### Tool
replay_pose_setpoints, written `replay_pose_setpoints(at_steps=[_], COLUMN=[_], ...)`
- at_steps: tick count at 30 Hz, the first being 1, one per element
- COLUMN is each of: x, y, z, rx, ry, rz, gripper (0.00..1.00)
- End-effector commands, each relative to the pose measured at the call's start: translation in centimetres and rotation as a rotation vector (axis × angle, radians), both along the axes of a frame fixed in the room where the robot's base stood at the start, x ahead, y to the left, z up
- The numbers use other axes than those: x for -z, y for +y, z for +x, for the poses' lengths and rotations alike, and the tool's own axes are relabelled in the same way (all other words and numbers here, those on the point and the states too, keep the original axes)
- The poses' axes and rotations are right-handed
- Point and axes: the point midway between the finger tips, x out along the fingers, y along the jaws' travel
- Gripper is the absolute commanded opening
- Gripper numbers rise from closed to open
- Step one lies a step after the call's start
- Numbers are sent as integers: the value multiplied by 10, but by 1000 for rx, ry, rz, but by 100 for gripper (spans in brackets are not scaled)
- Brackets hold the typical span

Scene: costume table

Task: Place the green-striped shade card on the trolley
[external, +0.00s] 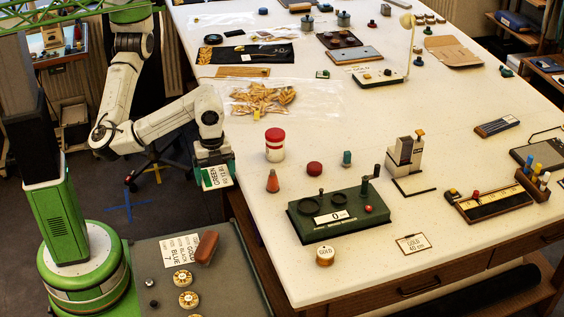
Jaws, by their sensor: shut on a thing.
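The green-striped shade card (217,176) is white with green edges and printed lettering, including the word GREEN. My gripper (213,160) is shut on its upper edge and holds it tilted in the air, just off the left edge of the big table. The fingertips are small and partly hidden behind the card. The trolley (228,280) is the low grey top at the bottom left, below and in front of the card, with a visible gap between them.

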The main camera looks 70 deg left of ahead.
Motion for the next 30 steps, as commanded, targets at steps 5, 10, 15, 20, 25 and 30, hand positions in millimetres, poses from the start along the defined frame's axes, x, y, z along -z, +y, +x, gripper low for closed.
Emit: replay_pose_setpoints(at_steps=[5,10,15,20,25,30], x=[1,0,11,39,78,118], y=[-17,-23,-24,-24,-23,-23], z=[-62,-101,-120,-119,-118,-118], rx=[1,-5,-12,-11,-10,-9], ry=[0,0,-3,-4,-5,-4], rz=[-1,-1,4,6,8,7], gripper=[57,57,57,57,57,57])
